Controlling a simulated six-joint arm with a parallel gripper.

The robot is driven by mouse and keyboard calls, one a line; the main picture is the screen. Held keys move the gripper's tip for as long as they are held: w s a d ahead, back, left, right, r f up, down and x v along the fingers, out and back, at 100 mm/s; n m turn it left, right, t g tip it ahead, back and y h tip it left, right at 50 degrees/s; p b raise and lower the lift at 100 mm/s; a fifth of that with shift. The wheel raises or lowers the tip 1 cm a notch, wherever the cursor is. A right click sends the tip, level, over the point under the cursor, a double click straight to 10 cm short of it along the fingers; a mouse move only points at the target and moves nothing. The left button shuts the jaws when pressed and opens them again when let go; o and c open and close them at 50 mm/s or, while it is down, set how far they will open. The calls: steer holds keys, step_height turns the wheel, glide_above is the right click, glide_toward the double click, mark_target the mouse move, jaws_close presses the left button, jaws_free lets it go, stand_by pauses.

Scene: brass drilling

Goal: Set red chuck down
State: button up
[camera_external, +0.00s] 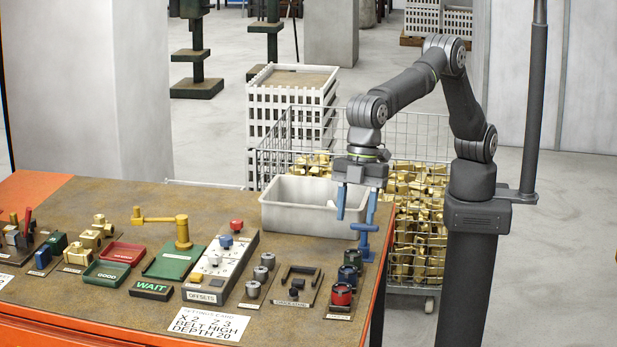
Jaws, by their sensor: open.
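The red chuck (341,295) stands at the front right of the brown bench, at the near end of a labelled holder. My gripper (355,222) is above the bench's right side, behind and higher than this row. Its two blue fingers point down and are spread apart, with nothing seen between them. The red chuck is apart from my gripper.
A white bin (290,210) stands directly left of and behind my gripper. A dark clamp-like tool (300,278) and grey cylinders (262,273) lie left of the chucks. A wire cage of brass parts (420,235) stands beyond the bench's right edge.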

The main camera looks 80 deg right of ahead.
steer(key=shift+f, duration=0.1)
steer(key=n+t+y, duration=0.4)
steer(key=n+t, duration=0.6)
steer(key=n, duration=1.7)
glide_toward(336, 298)
steer(key=x, duration=0.6)
steer(key=shift+w+d+f, duration=0.25)
steer(key=shift+w+f, duration=0.1)
steer(key=shift+f, duration=0.15)
steer(key=shift+r, duration=0.1)
jaws_close()
